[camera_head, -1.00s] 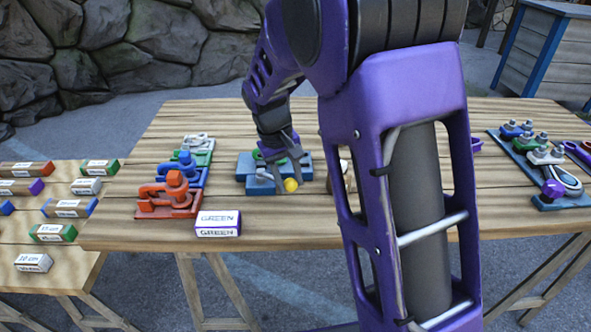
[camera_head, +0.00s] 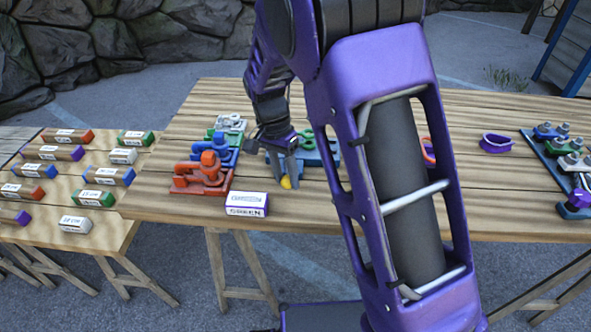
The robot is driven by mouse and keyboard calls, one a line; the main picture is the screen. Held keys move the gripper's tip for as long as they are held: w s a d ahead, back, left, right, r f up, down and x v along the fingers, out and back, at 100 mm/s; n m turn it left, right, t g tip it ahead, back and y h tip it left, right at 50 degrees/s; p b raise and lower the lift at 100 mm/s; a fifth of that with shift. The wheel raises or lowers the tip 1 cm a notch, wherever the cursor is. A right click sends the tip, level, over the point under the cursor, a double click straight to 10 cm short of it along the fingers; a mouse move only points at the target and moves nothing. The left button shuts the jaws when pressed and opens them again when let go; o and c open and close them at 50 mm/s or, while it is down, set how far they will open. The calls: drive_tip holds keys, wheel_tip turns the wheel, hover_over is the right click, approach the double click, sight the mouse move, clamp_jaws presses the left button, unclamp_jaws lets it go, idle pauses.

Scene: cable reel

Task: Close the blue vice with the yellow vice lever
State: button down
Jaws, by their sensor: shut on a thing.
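The blue vice (camera_head: 322,146) sits on the wooden table, left of my large purple arm link, which hides part of the area to its right. The lever's yellow ball end (camera_head: 286,182) shows just below my fingertips, at the vice's near left side. My gripper (camera_head: 283,170) points down and is shut on the yellow lever. The lever's shaft is mostly hidden by the fingers. The gap between the vice jaws is too small and covered to judge.
A white and purple labelled box (camera_head: 247,204) lies in front. A purple ring (camera_head: 497,143) and a clamp rack (camera_head: 567,165) are on the right.

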drive_tip(key=shift+w+a+r+m+p, duration=0.15)
drive_tip(key=shift+a+m+p, duration=0.15)
drive_tip(key=shift+a+m, duration=0.3)
drive_tip(key=shift+w+a+f+m+p, duration=0.15)
drive_tip(key=shift+a+m+p, duration=0.2)
drive_tip(key=shift+m, duration=0.35)
drive_tip(key=shift+a+r, duration=0.1)
drive_tip(key=shift+c, duration=2.3)
unclamp_jaws()
wheel_tip(320, 180, up, 17)
drive_tip(key=w+a+p, duration=0.1)
drive_tip(key=w+a, duration=0.1)
drive_tip(key=shift+w+p, duration=0.3)
